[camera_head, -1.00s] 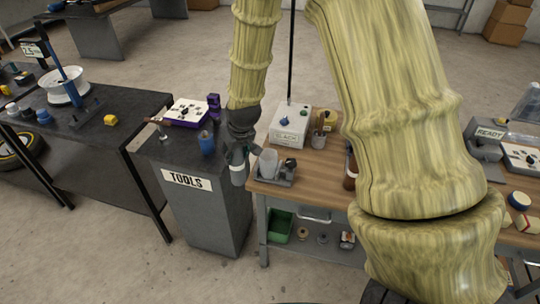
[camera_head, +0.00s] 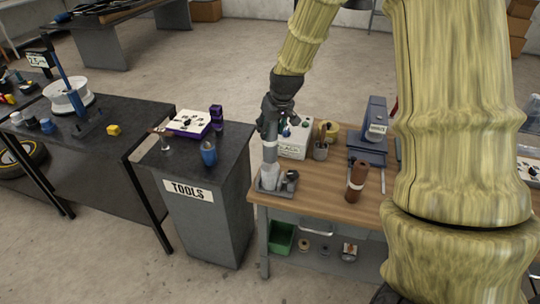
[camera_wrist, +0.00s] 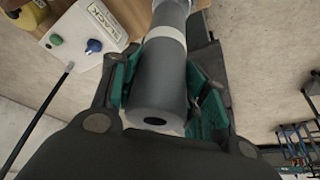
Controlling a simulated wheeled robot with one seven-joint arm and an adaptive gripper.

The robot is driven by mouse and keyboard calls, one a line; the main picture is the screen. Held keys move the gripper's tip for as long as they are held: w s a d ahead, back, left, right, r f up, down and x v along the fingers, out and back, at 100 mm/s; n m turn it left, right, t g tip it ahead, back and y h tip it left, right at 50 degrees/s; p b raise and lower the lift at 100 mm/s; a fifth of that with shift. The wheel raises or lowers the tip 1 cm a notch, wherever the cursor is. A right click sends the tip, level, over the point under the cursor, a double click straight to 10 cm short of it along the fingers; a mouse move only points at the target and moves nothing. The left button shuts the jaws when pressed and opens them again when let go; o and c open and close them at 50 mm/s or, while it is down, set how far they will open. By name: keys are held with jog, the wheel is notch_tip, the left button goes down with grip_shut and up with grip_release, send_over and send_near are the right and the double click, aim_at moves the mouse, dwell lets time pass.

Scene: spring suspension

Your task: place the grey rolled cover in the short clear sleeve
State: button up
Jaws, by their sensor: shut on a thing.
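The grey rolled cover (camera_head: 269,131) with a pale band stands nearly upright in my gripper (camera_head: 272,112), above the left end of the wooden bench. In the wrist view, the green-padded fingers of my gripper (camera_wrist: 165,88) are shut on the grey rolled cover (camera_wrist: 160,75), whose near end has a dark central hole. The short clear sleeve (camera_head: 270,172) stands on a small grey tray (camera_head: 276,189) directly below the cover. The cover's lower end meets or overlaps the sleeve's mouth; I cannot tell how far inside it is.
A brown roll (camera_head: 356,183) and a blue device (camera_head: 371,148) stand further right. The dark TOOLS cabinet (camera_head: 208,215) is left of the bench.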

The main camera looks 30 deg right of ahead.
aim_at(270, 156)
jog(key=shift+f+p, duration=2)
jog(key=shift+f, duration=4.25)
jog(key=shift+f, duration=0.15)
jog(key=o, duration=1.4)
jog(key=shift+r, duration=0.2)
